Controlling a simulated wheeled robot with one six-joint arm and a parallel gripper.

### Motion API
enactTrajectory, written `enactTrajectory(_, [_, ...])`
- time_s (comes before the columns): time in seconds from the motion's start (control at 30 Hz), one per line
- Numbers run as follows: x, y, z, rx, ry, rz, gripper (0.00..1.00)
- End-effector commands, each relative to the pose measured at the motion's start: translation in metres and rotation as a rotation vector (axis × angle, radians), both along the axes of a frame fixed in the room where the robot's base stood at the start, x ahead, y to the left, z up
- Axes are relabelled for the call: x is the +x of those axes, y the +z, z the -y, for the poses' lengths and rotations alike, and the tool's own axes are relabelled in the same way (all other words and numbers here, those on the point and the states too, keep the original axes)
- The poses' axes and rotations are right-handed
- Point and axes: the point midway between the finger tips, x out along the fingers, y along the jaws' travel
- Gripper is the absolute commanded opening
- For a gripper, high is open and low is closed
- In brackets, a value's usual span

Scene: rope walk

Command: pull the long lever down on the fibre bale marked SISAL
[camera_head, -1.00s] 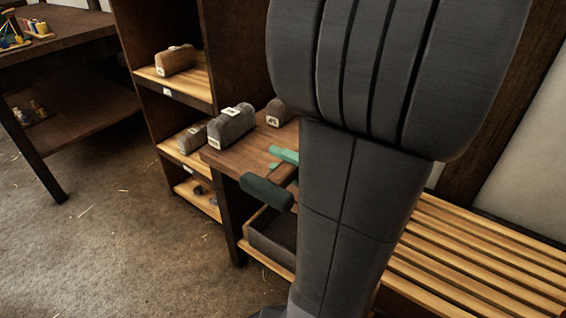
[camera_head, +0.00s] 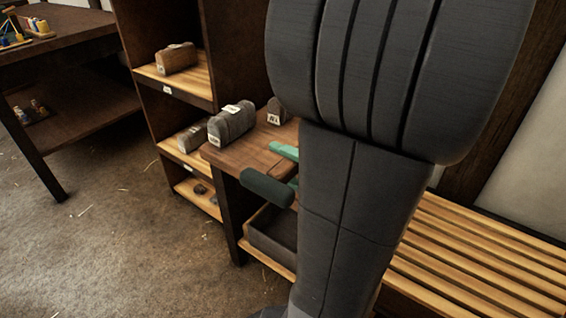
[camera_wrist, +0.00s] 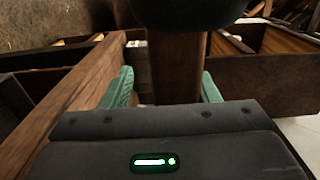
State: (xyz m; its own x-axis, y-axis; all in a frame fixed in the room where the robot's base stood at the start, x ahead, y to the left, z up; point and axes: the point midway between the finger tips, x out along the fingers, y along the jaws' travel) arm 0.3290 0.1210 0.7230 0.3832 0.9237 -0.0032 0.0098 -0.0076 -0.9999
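A long lever shows as a dark green rounded grip (camera_head: 268,188) beyond the bench's front edge; in the wrist view its wooden shaft (camera_wrist: 177,72) rises to a dark end at the top. My gripper (camera_wrist: 165,88) has its mint-green fingers on either side of the shaft. A gap shows between the left finger and the shaft; the right finger is partly behind it. In the head view my gripper (camera_head: 288,168) is just above the grip. Fibre bales with white labels stand on the bench, a large one (camera_head: 234,124) and a smaller one (camera_head: 277,113); their lettering is unreadable. My arm hides the lever's base.
The wooden bench (camera_head: 228,156) has an open grey bin (camera_head: 268,238) below. A shelf unit (camera_head: 228,50) with more bales stands behind it. A slatted bench (camera_head: 480,250) lies right. A table (camera_head: 60,45) stands far left, with open floor between.

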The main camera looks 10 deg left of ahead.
Motion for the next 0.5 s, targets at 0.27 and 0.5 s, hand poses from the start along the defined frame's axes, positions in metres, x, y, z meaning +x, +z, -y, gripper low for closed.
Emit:
enactTrajectory(0.27, [-0.002, 0.002, 0.006, 0.001, -0.001, 0.002, 0.53])
enactTrajectory(0.5, [-0.011, 0.003, 0.03, 0.002, -0.006, 0.001, 0.53])
